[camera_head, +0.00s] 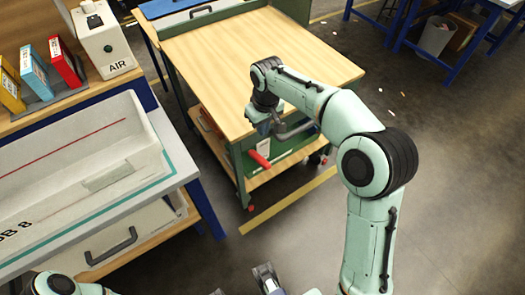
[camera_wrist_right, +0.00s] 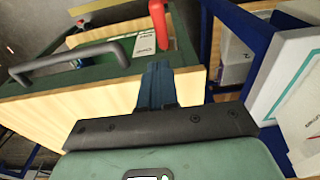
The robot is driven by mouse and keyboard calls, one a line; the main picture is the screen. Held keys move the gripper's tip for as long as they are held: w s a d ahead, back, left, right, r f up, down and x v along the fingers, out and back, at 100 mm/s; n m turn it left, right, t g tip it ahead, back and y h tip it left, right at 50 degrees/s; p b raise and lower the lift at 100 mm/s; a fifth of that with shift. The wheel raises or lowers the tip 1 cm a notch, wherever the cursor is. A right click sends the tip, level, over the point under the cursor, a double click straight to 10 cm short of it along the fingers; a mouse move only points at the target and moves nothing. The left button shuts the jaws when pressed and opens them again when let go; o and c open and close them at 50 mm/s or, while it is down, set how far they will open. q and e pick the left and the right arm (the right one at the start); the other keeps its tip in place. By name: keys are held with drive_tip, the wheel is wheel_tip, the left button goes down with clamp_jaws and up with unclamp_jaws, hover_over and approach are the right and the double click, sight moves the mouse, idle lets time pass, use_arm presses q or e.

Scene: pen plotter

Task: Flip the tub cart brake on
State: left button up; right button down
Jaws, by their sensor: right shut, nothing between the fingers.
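The cart (camera_head: 240,50) has a pale wooden top, a green frame and small casters. A red lever (camera_head: 260,158) sticks out at its near end; it also shows in the wrist view (camera_wrist_right: 158,24), just beyond my fingertips. My right gripper (camera_head: 263,128) is above the lever at the cart's near end. In the wrist view its dark blue fingers (camera_wrist_right: 156,68) are shut and empty. I cannot tell whether they touch the lever. My left gripper (camera_head: 243,280) shows at the bottom edge, partly cut off, its fingers apart.
A grey bar handle (camera_wrist_right: 70,62) is on the cart near the lever. At left, a white tub (camera_head: 155,150) marked "UB 8" sits on a blue-legged bench. Behind it are binders and a box (camera_head: 102,40) marked AIR. Floor at right is mostly clear.

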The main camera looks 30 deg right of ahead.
drive_tip(key=b, duration=0.2)
hover_over(263, 160)
drive_tip(key=w, duration=0.1)
wheel_tip(263, 160, down, 10)
drive_tip(key=shift+w+r, duration=0.1)
drive_tip(key=shift+r, duration=0.05)
drive_tip(key=f, duration=0.1)
drive_tip(key=s+f+b, duration=0.1)
drive_tip(key=f, duration=0.1)
drive_tip(key=shift+f, duration=0.1)
use_arm(q)
drive_tip(key=shift+t, duration=0.5)
drive_tip(key=shift+w+a+f, duration=0.25)
drive_tip(key=shift+w+f, duration=0.45)
drive_tip(key=shift+f, duration=0.1)
drive_tip(key=shift+w+a+f, duration=0.2)
drive_tip(key=shift+w+f, duration=0.5)
drive_tip(key=shift+f, duration=0.1)
use_arm(e)
drive_tip(key=shift+s+f, duration=0.25)
drive_tip(key=shift+f, duration=0.15)
